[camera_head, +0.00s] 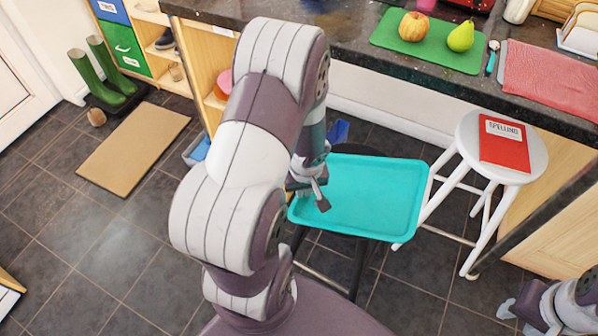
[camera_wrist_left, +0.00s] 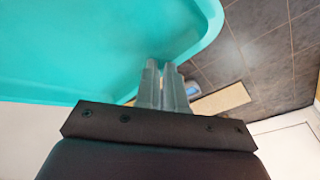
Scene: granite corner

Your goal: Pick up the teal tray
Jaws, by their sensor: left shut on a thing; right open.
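The teal tray (camera_head: 365,200) is roughly level in the middle of the head view, above a dark stool (camera_head: 357,262). I cannot tell whether it touches the stool top. My left gripper (camera_head: 320,197) is at the tray's left edge and shut on its rim. In the left wrist view the tray (camera_wrist_left: 75,45) fills the upper left, and the left fingertips (camera_wrist_left: 166,66) meet its rim. My right gripper (camera_head: 507,311) is open and empty at the lower right, well away from the tray.
A white stool (camera_head: 535,160) with a red book (camera_head: 504,144) stands close to the tray's right. A dark counter (camera_head: 375,65) behind holds a green board (camera_head: 415,52) with an apple and a pear. Open floor with a brown mat (camera_head: 133,148) lies left.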

